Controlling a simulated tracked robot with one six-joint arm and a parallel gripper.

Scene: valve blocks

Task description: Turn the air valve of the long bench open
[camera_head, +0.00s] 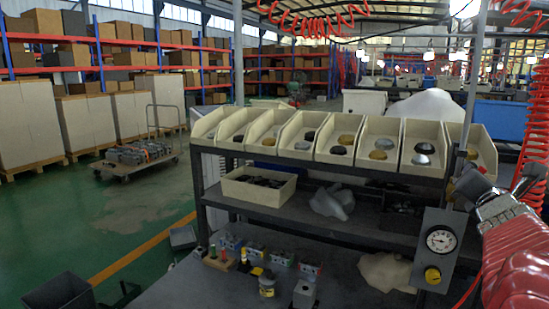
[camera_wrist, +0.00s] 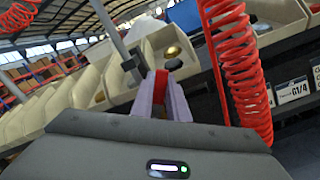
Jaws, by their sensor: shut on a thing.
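In the wrist view, the two pale fingers of my gripper (camera_wrist: 163,100) are shut on a red handle (camera_wrist: 160,84). The handle sits close to a dark clamp (camera_wrist: 131,62) on a grey post, and I take it to be the air valve's lever. Its lower part is hidden by the fingers, and I cannot tell which way it is turned. In the head view, my gripper (camera_head: 466,172) is at the right, beside the bench's upright post, above the grey gauge box. The handle is hard to make out there.
The grey box (camera_head: 455,261) carries a round gauge (camera_head: 441,239) and a yellow knob (camera_head: 432,275). A coiled red hose (camera_head: 531,150) hangs close by my gripper. Cream bins (camera_head: 340,140) line the bench's upper shelf. Small valve blocks (camera_head: 283,260) stand on the worktop.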

